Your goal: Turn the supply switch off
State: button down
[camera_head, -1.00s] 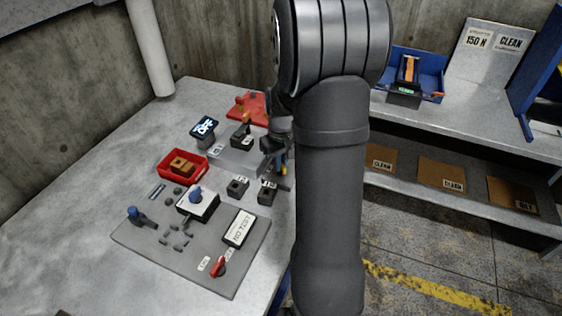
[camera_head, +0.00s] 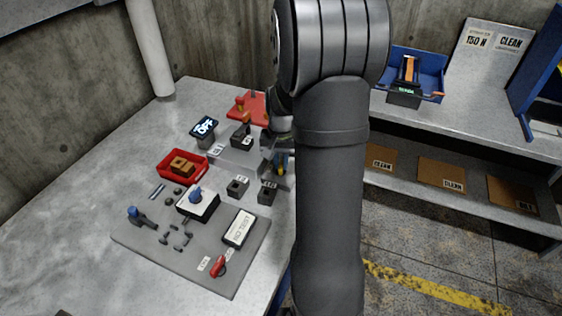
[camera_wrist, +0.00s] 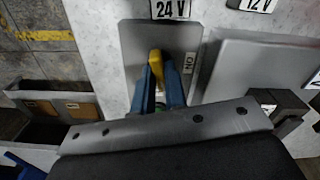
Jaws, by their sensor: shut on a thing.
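The supply switch shows in the wrist view as a yellow lever (camera_wrist: 156,58) on a grey plate (camera_wrist: 133,45). An "ON" label (camera_wrist: 189,63) sits right beside the lever, and a "24 V" sign (camera_wrist: 170,9) lies beyond the plate. My gripper (camera_wrist: 157,78) has its blue fingers shut on the yellow lever. In the head view my gripper (camera_head: 281,160) is at the table's right side, partly hidden behind my arm. The lower part of the lever is hidden by the fingers.
A small display (camera_head: 204,128) reads "OFF". Left of my gripper stand a red tray (camera_head: 163,168), dark blocks (camera_head: 237,187) and a grey board (camera_head: 140,245) with a blue knob and red handle. A "12 V" sign (camera_wrist: 258,5) is at the wrist view's top right. The table's left side is clear.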

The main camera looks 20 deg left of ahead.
aim_at(281, 164)
jog(key=shift+m, duration=1.6)
jog(key=c, duration=1.5)
grip_release()
jog(key=shift+o, duration=0.2)
jog(key=shift+r, duration=0.1)
notch_tip(281, 164, up, 17)
jog(key=shift+r, duration=0.2)
jog(key=shift+f, duration=0.15)
notch_tip(281, 164, down, 17)
jog(key=shift+f, duration=0.15)
